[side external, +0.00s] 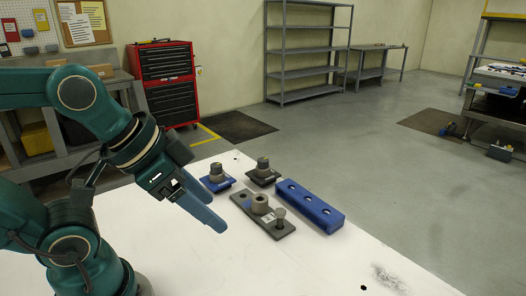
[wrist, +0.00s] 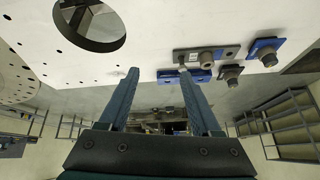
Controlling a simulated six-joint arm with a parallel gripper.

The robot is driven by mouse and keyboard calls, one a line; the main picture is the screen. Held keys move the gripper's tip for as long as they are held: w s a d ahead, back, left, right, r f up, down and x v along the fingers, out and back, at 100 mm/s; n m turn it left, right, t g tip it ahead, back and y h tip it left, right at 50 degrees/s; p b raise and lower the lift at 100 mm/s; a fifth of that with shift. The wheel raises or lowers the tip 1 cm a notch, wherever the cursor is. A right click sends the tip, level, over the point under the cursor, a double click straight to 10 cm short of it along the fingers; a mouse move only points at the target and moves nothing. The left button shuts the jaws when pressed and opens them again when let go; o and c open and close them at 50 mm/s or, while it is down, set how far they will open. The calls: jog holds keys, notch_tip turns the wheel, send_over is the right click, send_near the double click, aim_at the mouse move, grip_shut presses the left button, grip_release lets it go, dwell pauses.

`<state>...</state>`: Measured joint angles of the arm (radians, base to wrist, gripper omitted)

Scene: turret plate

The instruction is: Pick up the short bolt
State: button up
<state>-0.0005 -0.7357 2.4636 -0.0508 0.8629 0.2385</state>
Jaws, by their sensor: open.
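My gripper (side external: 216,215) is open and empty above the white table, left of the parts. In the wrist view its fingertips (wrist: 159,71) stand wide apart. A grey plate (side external: 247,203) lies on the table with a round hub (side external: 260,203) at its middle. An upright bolt (side external: 280,214) with a wide head stands at the plate's near right end; it looks like the short bolt. In the wrist view the bolt (wrist: 182,61) shows just beyond the right fingertip. The gripper is apart from it. Its lower part is hidden.
A blue block (side external: 310,207) with several holes lies right of the plate. A blue-based part (side external: 216,182) and a dark-based part (side external: 263,178) stand behind it, both with grey cylinders. The white table (side external: 300,268) is clear in front. The wrist view shows a large round hole (wrist: 92,22).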

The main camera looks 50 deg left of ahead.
jog(key=w+r+m+h, duration=0.1)
jog(key=w+r+m, duration=0.15)
jog(key=w, duration=0.25)
jog(key=m+g, duration=0.1)
jog(key=g, duration=0.1)
send_over(279, 211)
jog(key=s+a, duration=0.1)
jog(key=s, duration=0.1)
notch_tip(279, 211, down, 11)
jog(key=shift+a+f+g+h, duration=0.15)
jog(key=shift+f+g+h, duration=0.15)
jog(key=shift+h, duration=0.1)
jog(key=shift+x, duration=2.25)
grip_shut()
